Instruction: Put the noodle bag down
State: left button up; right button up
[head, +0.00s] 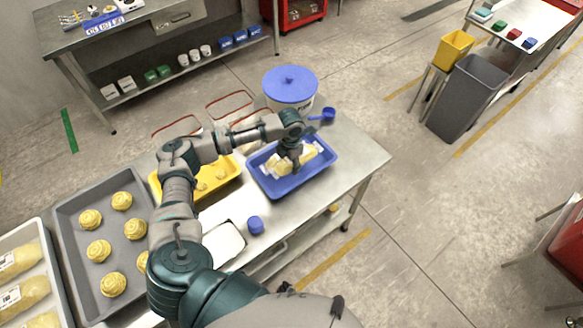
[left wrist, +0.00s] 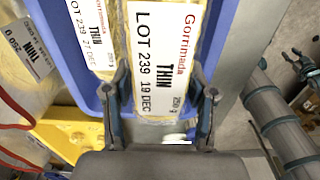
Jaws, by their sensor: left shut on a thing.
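My left gripper (head: 292,163) points down into the blue tray (head: 305,183) on the metal table. In the left wrist view its two fingers (left wrist: 160,92) stand on either side of a noodle bag (left wrist: 165,50), shut on it. The bag's white label reads Gorrimada, THIN, LOT 239, 19 DEC, 250 g. Another labelled bag (left wrist: 92,40) lies just left of it in the same tray. The blue tray also shows in the left wrist view (left wrist: 58,45). Whether the held bag touches the tray floor is hidden. My right gripper is not in view.
A yellow tray (head: 236,183) adjoins the blue tray on the left. Red-rimmed wire baskets (head: 232,103) and a blue-lidded tub (head: 290,85) are behind. The table's right end is bare.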

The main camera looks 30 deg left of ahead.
pick_arm(q)
jog(key=f, duration=0.3)
jog(key=shift+s+a+f, duration=0.1)
jog(key=shift+a+f, duration=0.05)
jog(key=shift+a, duration=0.2)
jog(key=shift+d+f, duration=0.15)
jog(key=shift+d, duration=0.85)
jog(key=shift+f, duration=0.1)
jog(key=shift+a+f, duration=0.4)
jog(key=shift+a, duration=0.15)
jog(key=o, duration=1.1)
jog(key=shift+a+f, duration=0.1)
jog(key=shift+a, duration=0.2)
jog(key=shift+d, duration=0.6)
jog(key=shift+d+r, duration=0.1)
jog(key=shift+r, duration=0.2)
jog(key=r, duration=0.5)
jog(key=a+r, duration=0.1)
jog(key=r, duration=0.1)
jog(key=shift+r, duration=0.4)
jog(key=r, duration=0.4)
jog(key=shift+d+r, duration=0.1)
jog(key=shift+d, duration=0.25)
jog(key=shift+d+r, duration=0.1)
jog(key=shift+r, duration=0.4)
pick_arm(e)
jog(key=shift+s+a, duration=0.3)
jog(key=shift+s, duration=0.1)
